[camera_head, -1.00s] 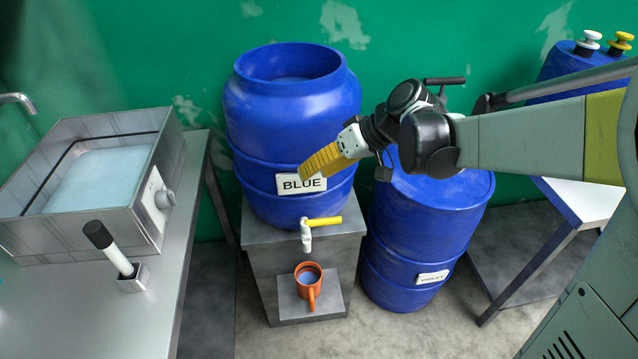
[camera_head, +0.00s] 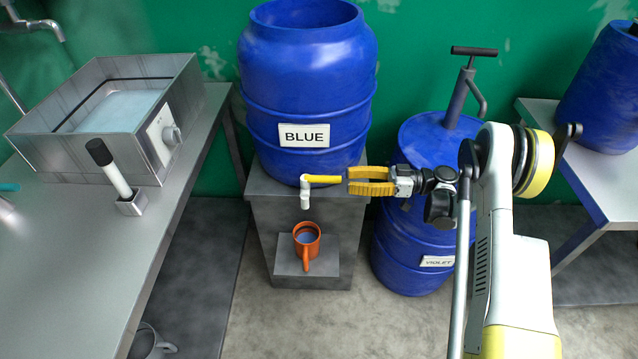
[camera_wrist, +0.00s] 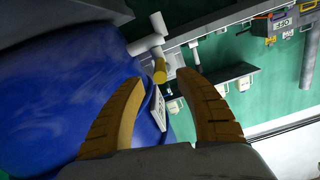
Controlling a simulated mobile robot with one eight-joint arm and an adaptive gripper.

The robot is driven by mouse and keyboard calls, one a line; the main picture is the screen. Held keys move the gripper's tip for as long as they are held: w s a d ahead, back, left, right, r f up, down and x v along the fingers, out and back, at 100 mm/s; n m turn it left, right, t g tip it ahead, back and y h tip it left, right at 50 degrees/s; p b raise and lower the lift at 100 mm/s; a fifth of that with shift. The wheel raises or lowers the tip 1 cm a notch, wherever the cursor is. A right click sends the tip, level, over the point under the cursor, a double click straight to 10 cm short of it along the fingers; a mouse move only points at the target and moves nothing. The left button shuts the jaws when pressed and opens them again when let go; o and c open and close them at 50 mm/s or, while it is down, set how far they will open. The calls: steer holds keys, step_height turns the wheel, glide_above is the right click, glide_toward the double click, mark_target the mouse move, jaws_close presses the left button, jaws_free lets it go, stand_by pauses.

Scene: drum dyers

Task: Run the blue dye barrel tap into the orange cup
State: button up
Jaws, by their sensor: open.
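The big blue barrel labelled BLUE (camera_head: 307,95) stands on a grey stand. Its white tap (camera_head: 305,194) sticks out low at the front, with a yellow handle (camera_head: 324,179) pointing right. The orange cup (camera_head: 306,243) stands upright below the spout, its handle toward me, with a bluish inside. No stream shows between spout and cup. My gripper (camera_head: 349,181) is open at the right end of the handle. In the wrist view, the handle end (camera_wrist: 160,73) appears between my yellow fingertips (camera_wrist: 160,78), with the white tap (camera_wrist: 150,43) beyond. Contact cannot be told.
A blue VIOLET barrel (camera_head: 415,230) with a pump stands right of the stand, behind my arm. A metal table (camera_head: 100,250) with a basin (camera_head: 125,110) is on the left. Another table (camera_head: 560,165) with a blue barrel is at right. The floor in front is clear.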

mark_target(309, 179)
steer(key=a+b, duration=0.1)
steer(key=a, duration=0.4)
steer(key=a+b, duration=0.2)
steer(key=a, duration=0.3)
steer(key=shift+w+a, duration=0.2)
steer(key=shift+a, duration=0.2)
jaws_close()
